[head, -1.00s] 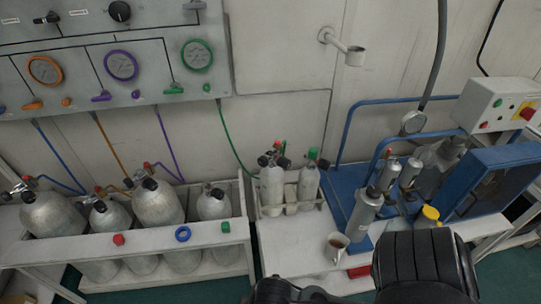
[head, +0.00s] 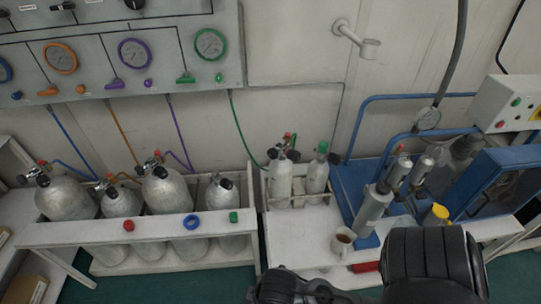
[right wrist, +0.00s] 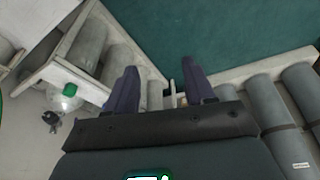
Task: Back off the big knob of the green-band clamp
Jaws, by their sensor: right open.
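A green hose (head: 239,130) drops from the wall panel to the small-cylinder rack. It ends near the dark valve fittings (head: 284,154) on top of the left small cylinder (head: 280,181). A green band on a clamp there is too small to make out, and I cannot tell its big knob from the other dark knobs. The right small cylinder (head: 317,178) has a green top. My right gripper (right wrist: 159,68) is open and empty in the right wrist view, its two fingers apart over racks and green floor. My left gripper is not in view.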

